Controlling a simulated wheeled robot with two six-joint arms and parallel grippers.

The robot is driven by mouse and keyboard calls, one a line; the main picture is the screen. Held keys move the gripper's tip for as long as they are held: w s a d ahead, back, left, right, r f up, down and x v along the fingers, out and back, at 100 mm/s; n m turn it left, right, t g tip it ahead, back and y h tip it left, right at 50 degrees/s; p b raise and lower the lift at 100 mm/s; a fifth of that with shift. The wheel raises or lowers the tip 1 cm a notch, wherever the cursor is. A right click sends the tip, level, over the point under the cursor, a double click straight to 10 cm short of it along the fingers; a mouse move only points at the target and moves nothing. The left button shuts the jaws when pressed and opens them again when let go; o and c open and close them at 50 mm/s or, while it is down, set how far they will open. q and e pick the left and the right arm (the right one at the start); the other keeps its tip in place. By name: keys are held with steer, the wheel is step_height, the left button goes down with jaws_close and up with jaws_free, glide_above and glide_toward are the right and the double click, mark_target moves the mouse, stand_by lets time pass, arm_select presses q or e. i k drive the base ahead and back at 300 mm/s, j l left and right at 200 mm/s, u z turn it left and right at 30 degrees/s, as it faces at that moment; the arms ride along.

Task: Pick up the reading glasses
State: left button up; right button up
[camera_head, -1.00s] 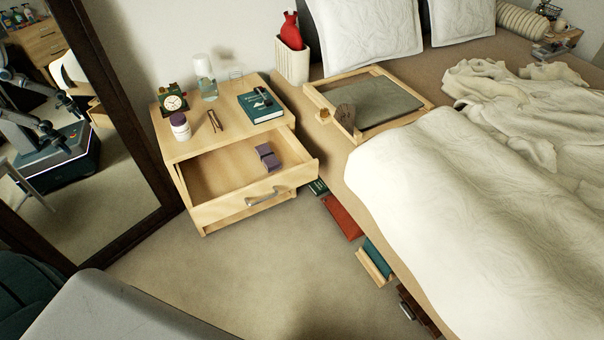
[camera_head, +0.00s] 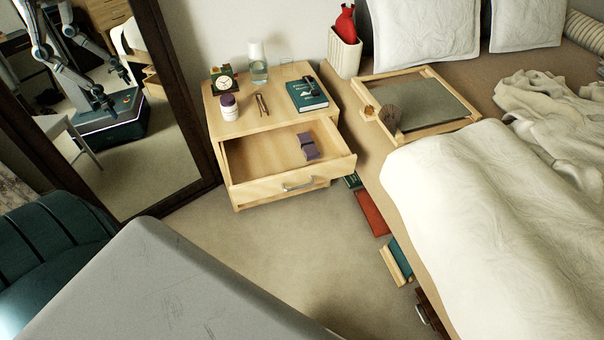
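No pair of reading glasses can be made out for certain. A small dark item (camera_head: 306,89) lies on the teal book (camera_head: 309,101) on the nightstand; it may be glasses but is too small to tell. A thin brown two-legged item (camera_head: 262,104) lies left of the book, and a faint thin outline (camera_head: 289,69) shows behind it. The nightstand's drawer (camera_head: 262,168) is open with a purple item (camera_head: 309,146) inside. Neither of my grippers is directly in view. My arms show only as a reflection in the mirror, too small to read.
A clock (camera_head: 223,83), white jar (camera_head: 228,107) and glass carafe (camera_head: 258,65) stand on the nightstand (camera_head: 240,125). The bed (camera_head: 470,220) is on the right, a mirror (camera_head: 183,95) on the left. A grey scratched surface (camera_head: 170,285) and teal chair (camera_head: 45,240) fill the lower left.

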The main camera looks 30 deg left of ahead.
mark_target(262, 98)
steer(key=u, duration=1.3)
steer(key=i+z, duration=0.45)
steer(key=i, duration=0.25)
